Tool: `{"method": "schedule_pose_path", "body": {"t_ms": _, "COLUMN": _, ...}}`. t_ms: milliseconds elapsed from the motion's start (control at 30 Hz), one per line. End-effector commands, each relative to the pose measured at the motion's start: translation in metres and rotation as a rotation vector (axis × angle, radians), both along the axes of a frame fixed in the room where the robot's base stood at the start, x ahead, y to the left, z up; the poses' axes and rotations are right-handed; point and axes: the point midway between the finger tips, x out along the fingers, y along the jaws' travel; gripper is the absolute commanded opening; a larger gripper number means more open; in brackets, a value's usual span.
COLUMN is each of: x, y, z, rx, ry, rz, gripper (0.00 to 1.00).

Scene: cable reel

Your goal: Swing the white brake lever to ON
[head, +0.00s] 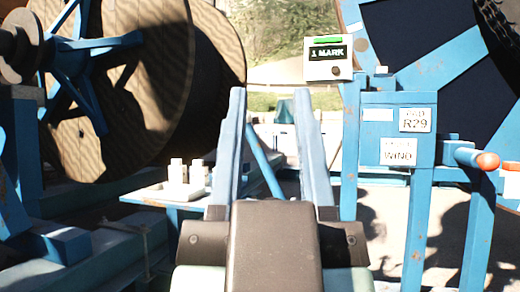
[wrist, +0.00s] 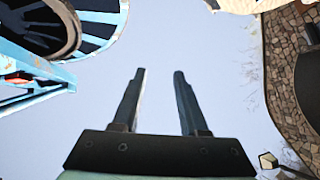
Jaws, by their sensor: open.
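My gripper (head: 269,92) is open and empty, its two fingers pointing away from me in the middle of the head view. I cannot clearly make out a white brake lever or an ON mark. A small white piece with an orange-red top (head: 511,167) is cut by the right edge of the head view; I cannot tell whether it is the lever. Beside it a blue bar with an orange rounded end (head: 487,161) sticks out from the blue stand. My gripper is left of both, touching neither.
A large wooden reel (head: 120,85) fills the left. White blocks (head: 187,174) sit on a low shelf.

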Motion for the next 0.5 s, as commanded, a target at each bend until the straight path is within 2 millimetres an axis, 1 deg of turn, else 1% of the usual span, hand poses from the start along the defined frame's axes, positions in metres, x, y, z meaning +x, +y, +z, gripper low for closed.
{"method": "schedule_pose_path", "body": {"t_ms": 33, "x": 0.000, "y": 0.000, "z": 0.013, "rx": 0.000, "ry": 0.000, "rz": 0.000, "gripper": 0.32}}
{"method": "schedule_pose_path", "body": {"t_ms": 167, "x": 0.000, "y": 0.000, "z": 0.042, "rx": 0.000, "ry": 0.000, "rz": 0.000, "gripper": 0.09}}
{"method": "schedule_pose_path", "body": {"t_ms": 200, "x": 0.000, "y": 0.000, "z": 0.053, "rx": 0.000, "ry": 0.000, "rz": 0.000, "gripper": 0.01}}
{"method": "schedule_pose_path", "body": {"t_ms": 267, "x": 0.000, "y": 0.000, "z": 0.072, "rx": 0.000, "ry": 0.000, "rz": 0.000, "gripper": 0.00}}
{"method": "schedule_pose_path", "body": {"t_ms": 500, "x": 0.000, "y": 0.000, "z": 0.154, "rx": -0.001, "ry": -0.001, "rz": 0.001, "gripper": 0.00}}
